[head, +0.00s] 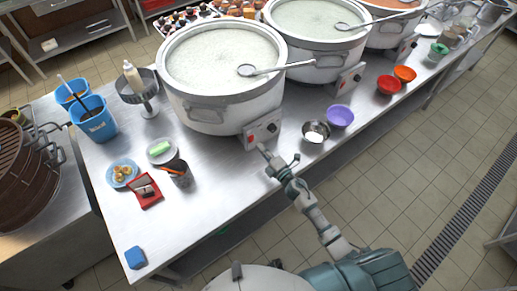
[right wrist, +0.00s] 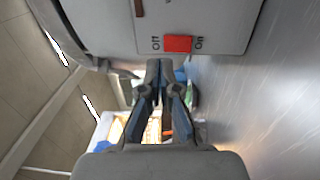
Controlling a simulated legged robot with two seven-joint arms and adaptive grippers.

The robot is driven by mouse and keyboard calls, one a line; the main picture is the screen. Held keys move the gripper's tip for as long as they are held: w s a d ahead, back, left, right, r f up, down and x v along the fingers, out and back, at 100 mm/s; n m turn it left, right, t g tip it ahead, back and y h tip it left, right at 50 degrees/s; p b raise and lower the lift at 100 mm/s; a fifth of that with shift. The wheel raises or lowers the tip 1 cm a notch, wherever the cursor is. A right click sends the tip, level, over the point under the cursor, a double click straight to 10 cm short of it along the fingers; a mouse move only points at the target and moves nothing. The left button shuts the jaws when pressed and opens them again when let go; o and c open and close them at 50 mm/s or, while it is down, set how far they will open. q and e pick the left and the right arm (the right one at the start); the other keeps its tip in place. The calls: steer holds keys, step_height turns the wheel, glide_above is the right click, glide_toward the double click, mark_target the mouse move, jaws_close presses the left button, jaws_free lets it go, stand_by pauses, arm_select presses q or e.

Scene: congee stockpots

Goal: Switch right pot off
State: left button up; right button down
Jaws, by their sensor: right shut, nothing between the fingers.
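Three large pots stand in a row on the steel table: a near-left pot of pale congee (head: 200,103), a middle pot of pale congee (head: 325,66), and a far-right pot with orange content (head: 388,38). Each has a grey control box at its front base. My right gripper (head: 263,149) is shut and empty, just in front of the near-left pot's control box (head: 262,130). In the right wrist view, a red rocker switch (right wrist: 178,44) sits between the labels Off and On, just beyond my fingertips (right wrist: 160,66). Contact is not visible. My left gripper is out of view.
A steel bowl (head: 316,132) and a purple bowl (head: 340,116) stand right of my gripper. A black cup (head: 179,175), red tray (head: 146,191) and small plates lie to its left. The table's front edge (head: 215,237) runs below, with bare steel nearby.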

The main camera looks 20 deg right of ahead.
steer(key=v, duration=0.9)
steer(key=shift+r, duration=0.55)
steer(key=shift+w, duration=0.15)
steer(key=shift+d, duration=0.1)
